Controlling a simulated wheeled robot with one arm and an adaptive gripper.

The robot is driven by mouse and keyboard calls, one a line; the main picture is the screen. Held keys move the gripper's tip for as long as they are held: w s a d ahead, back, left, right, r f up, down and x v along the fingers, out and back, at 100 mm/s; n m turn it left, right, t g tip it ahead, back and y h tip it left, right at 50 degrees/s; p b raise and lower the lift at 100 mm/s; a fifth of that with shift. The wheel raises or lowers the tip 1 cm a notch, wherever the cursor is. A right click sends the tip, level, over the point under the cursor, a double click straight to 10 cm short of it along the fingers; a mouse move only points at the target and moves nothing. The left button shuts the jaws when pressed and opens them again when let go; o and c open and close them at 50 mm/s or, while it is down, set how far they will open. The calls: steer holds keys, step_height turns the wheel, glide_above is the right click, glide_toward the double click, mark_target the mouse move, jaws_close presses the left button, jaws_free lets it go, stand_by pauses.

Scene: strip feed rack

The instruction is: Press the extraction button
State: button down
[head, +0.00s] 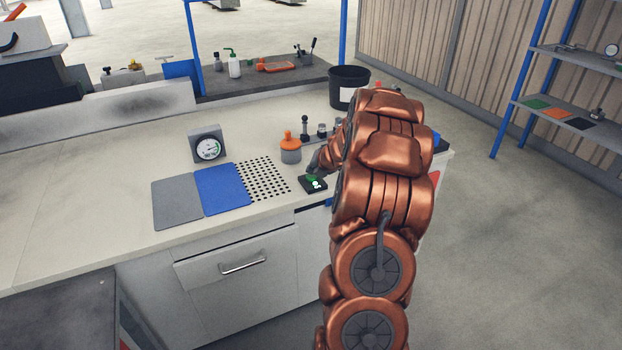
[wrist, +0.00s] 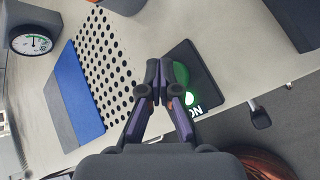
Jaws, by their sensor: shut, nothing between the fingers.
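A small black panel (head: 318,187) lies near the front edge of the counter, with a green button (head: 308,178) and a small bright green-white light on it. In the wrist view the panel (wrist: 203,73) shows the green button (wrist: 183,73), the lit spot (wrist: 189,99) and the white word "ON". My gripper (wrist: 161,73) is shut and empty. Its fingertips are at the left side of the green button and hide part of it. I cannot tell whether they touch it. In the head view my gripper (head: 315,167) is just above the panel, partly hidden by my arm.
A perforated plate (head: 264,180), a blue mat (head: 222,189) and a grey mat (head: 178,201) lie left of the panel. A dial gauge (head: 207,147) and an orange-topped jar (head: 290,152) stand behind. A dark lever (wrist: 259,117) sticks out beyond the counter edge.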

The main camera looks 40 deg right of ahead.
mark_target(312, 176)
steer(key=shift+f+b, duration=0.4)
steer(key=shift+f, duration=0.05)
stand_by(0.4)
steer(key=shift+r, duration=0.15)
steer(key=shift+r+p, duration=0.75)
steer(key=shift+r, duration=0.15)
steer(key=shift+r+p, duration=2.35)
steer(key=shift+r, duration=0.6)
steer(key=shift+r, duration=0.1)
